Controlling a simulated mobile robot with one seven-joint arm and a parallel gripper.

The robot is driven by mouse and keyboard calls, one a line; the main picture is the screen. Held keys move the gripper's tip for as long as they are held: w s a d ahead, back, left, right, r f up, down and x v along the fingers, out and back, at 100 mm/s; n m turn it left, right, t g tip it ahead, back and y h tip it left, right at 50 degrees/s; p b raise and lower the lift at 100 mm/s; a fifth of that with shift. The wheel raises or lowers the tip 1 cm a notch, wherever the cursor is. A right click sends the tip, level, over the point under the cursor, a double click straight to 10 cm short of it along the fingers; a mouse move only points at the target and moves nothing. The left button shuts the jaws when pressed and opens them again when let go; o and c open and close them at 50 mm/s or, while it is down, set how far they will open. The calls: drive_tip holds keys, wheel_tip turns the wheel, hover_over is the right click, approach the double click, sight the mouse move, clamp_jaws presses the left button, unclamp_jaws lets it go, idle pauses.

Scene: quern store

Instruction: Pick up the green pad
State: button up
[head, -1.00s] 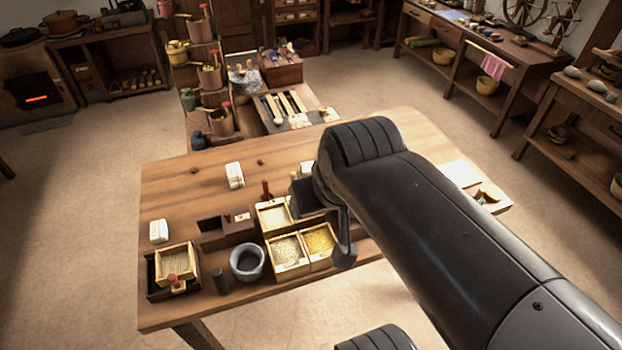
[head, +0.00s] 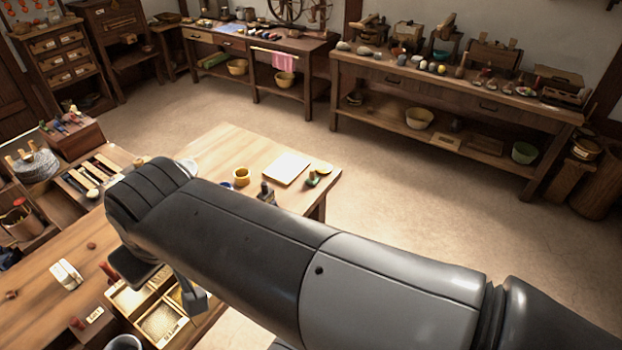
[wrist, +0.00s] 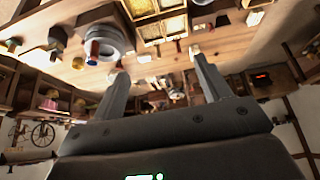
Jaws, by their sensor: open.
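A small green thing (head: 312,180), which may be the green pad, lies near the right corner of the wooden table (head: 225,150) in the head view. It is too small to tell its exact shape. A yellow round piece (head: 323,168) is close behind it. My gripper is partly hidden by my arm in the head view, above the left part of the table and well away from the green thing. In the wrist view my gripper (wrist: 157,64) is open, with nothing between its fingers. I cannot make out a green pad for certain in the wrist view.
A pale board (head: 287,168), a yellow cup (head: 242,176) and a dark-handled item (head: 266,191) are near the green thing. Trays of grain (head: 160,322) and a white block (head: 66,274) are on the left. Open floor lies right of the table.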

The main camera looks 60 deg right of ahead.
drive_tip(key=shift+c, duration=0.2)
drive_tip(key=c, duration=0.5)
